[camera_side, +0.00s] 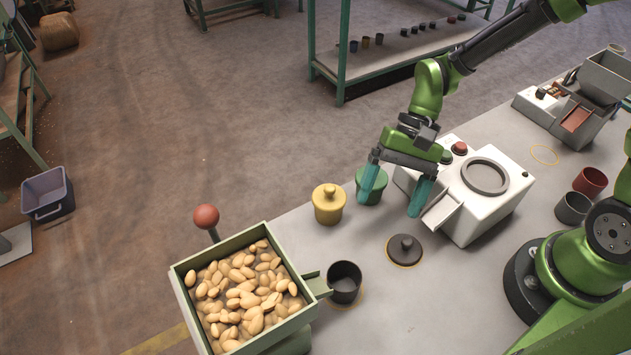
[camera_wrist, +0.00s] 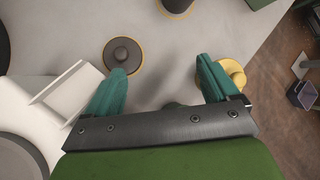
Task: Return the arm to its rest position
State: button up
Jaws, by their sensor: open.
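My gripper (camera_side: 395,190) hangs above the table with its two teal fingers spread apart and nothing between them. In the side view it is in front of the white machine (camera_side: 490,190) and close to the green lidded pot (camera_side: 371,186), which it partly covers. In the wrist view the gripper (camera_wrist: 165,85) also shows empty, with bare table between the fingers. My arm reaches in from the upper right.
A green hopper (camera_side: 176,275) full of nuts stands at the front, with a dark cup (camera_side: 345,282) by its spout. A yellow lidded pot (camera_side: 328,204) stands left of the gripper. A red cup (camera_side: 590,182), a grey cup (camera_side: 573,208) and another machine (camera_side: 590,95) are at right.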

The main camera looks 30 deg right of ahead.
jog(key=s+d+r+n+t+h, duration=0.3)
jog(key=d+r+t, duration=0.7)
jog(key=r, duration=0.7)
jog(key=d+h, duration=0.1)
jog(key=d, duration=0.2)
jog(key=shift+s+d+r, duration=0.15)
jog(key=shift+s+r, duration=0.05)
jog(key=shift+s, duration=0.1)
